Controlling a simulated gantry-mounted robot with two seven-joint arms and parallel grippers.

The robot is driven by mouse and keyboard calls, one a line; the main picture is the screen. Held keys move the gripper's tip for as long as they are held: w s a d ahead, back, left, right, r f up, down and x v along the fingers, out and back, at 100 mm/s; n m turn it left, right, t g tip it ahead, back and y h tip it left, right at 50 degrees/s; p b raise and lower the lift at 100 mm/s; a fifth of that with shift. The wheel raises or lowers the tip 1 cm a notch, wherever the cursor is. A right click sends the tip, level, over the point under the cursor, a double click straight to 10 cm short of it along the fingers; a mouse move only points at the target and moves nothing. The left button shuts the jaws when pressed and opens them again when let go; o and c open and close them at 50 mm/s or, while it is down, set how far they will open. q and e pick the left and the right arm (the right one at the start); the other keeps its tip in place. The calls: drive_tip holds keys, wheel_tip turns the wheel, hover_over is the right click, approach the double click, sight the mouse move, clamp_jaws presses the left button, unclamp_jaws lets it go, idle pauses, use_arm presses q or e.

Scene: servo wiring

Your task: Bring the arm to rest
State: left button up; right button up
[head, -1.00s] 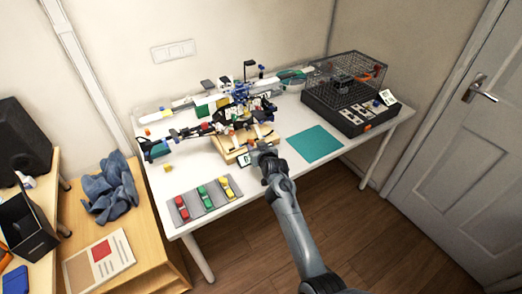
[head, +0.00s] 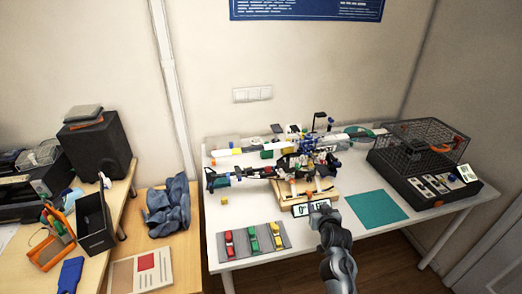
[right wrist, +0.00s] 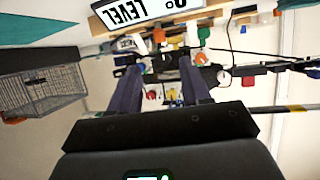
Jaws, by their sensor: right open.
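My right arm (head: 338,255) comes up from the bottom of the head view. Its gripper (head: 320,209) is at the front edge of the wooden board (head: 295,195), beside a small white sign (head: 301,210). In the right wrist view the two dark fingers of the gripper (right wrist: 160,80) stand apart with no object held between them. The sign, lettered LEVEL (right wrist: 140,14), shows upside down just beyond the fingertips. I cannot tell whether the gripper touches the board. My left gripper is not in view.
Behind the board is a cluttered assembly of coloured parts (head: 290,163). A grey mat (head: 270,235) with red, green and yellow pieces lies front left. A teal mat (head: 377,209) lies right, near a black wire cage (head: 420,148). The teal mat's top is clear.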

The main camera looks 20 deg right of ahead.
drive_tip(key=s+a+f+n+g+y, duration=0.25)
drive_tip(key=s+a, duration=0.45)
drive_tip(key=s, duration=0.5)
drive_tip(key=s+a+f+n+g+y, duration=0.1)
drive_tip(key=s+a+f+n+g, duration=0.15)
drive_tip(key=s+a, duration=0.75)
drive_tip(key=s+a+f+n+g+y, duration=0.1)
drive_tip(key=s+a+f+g+y, duration=0.2)
drive_tip(key=s, duration=1.2)
wheel_tip(320, 180, up, 38)
drive_tip(key=g+h+p, duration=0.1)
drive_tip(key=p, duration=3.6)
drive_tip(key=shift+s+a+f, duration=0.2)
drive_tip(key=shift+s+a, duration=0.1)
drive_tip(key=shift+s, duration=0.15)
drive_tip(key=shift+h, duration=0.25)
